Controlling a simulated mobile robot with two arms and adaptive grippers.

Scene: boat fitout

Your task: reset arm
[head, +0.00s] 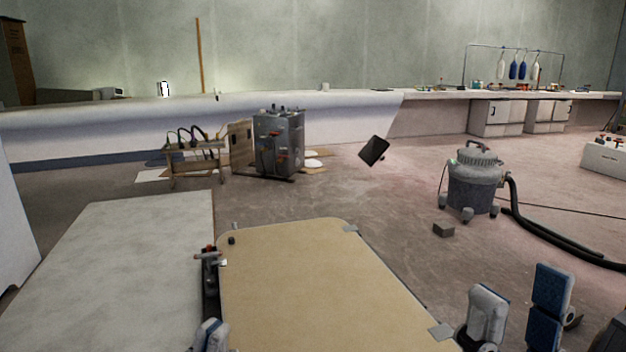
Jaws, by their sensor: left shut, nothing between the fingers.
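My left gripper (209,262) is small and dark in the picture. It stands at the left edge of the tan panel (300,275), with a grey and blue link of my left arm below it. It looks shut and empty. I cannot tell whether it touches the panel. Grey and blue links of my right arm show at the lower right, beside the panel. My right gripper is not in the picture.
A pale flat surface (130,265) lies left of the panel. Ahead stand a wooden trestle (195,160), a grey metal unit (279,145) and a shop vacuum (474,185) with a black hose. A small block (443,230) lies on the floor. Open floor lies beyond the panel.

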